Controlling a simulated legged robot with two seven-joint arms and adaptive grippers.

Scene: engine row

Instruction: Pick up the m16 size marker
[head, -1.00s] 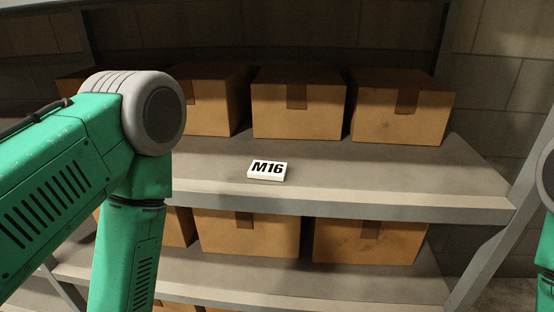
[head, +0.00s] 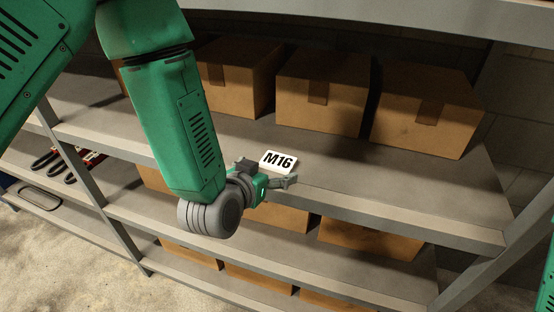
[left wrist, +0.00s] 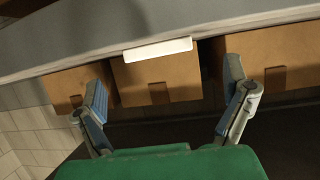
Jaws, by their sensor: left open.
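The M16 size marker (head: 279,161) is a small white block with black lettering. It rests near the front edge of the upper shelf. My left gripper (head: 270,175) is at the shelf's front edge, just in front of the marker, with its fingers apart and nothing held. In the left wrist view the marker (left wrist: 158,50) shows as a white strip beyond and between the two open fingers (left wrist: 165,78). From these views I cannot tell whether a finger touches it. My right gripper is not in view.
Cardboard boxes (head: 322,98) stand in a row behind the marker on the upper shelf (head: 390,180). More boxes (head: 370,238) sit on the shelves below. A metal upright (head: 90,180) stands at left, with dark and red items (head: 70,163) beyond it.

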